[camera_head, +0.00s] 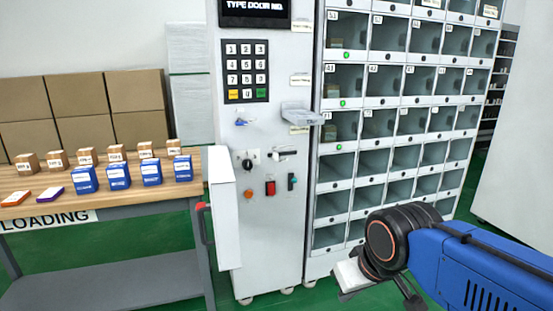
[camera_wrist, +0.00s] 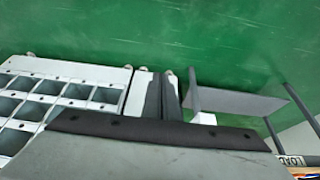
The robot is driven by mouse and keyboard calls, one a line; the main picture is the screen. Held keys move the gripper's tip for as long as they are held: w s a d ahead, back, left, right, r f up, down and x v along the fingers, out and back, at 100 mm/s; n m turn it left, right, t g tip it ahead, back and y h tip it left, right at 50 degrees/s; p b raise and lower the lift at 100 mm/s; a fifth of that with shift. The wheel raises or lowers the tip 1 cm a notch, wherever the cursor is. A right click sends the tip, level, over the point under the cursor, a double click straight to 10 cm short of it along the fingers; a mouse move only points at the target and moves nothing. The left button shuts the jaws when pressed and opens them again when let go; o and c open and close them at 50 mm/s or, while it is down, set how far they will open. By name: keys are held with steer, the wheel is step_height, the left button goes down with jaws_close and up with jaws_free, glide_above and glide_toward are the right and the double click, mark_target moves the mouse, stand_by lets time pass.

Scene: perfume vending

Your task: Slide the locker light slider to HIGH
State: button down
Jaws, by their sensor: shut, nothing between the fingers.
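The grey control panel (camera_head: 262,150) of the machine stands in the middle of the head view. A small dark teal upright control (camera_head: 292,181) on its lower right looks like a slider. A white and black horizontal control (camera_head: 284,154) sits above it. The labels are too small to read, so I cannot tell which is the locker light slider, or its setting. My gripper (camera_head: 376,285) is shut and empty at the lower right, in front of the lockers and apart from the panel. Its fingertips are not clear. A grey, black-edged part fills the bottom of the wrist view.
A black knob (camera_head: 247,164), orange button (camera_head: 249,194) and red switch (camera_head: 270,188) share the panel. An open white door (camera_head: 224,222) juts out at its left. A clear tray (camera_head: 297,116) sticks out above. Lockers (camera_head: 375,103) stand right; a loading table (camera_head: 30,211) stands left.

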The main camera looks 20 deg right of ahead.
steer(key=c, duration=2.1)
jaws_free()
steer(key=o, duration=0.4)
steer(key=w+r+t, duration=0.1)
steer(key=w+t, duration=0.1)
steer(key=w, duration=0.5)
steer(key=w+r+t, duration=0.1)
steer(key=w, duration=0.5)
steer(key=w+d+r+t, duration=0.1)
steer(key=w+r+t, duration=0.1)
steer(key=w, duration=0.5)
steer(key=shift+w+r+t, duration=0.1)
steer(key=shift+w+t, duration=0.2)
steer(key=t, duration=0.8)
glide_toward(276, 154)
steer(key=w, duration=0.9)
steer(key=shift+d+r, duration=0.1)
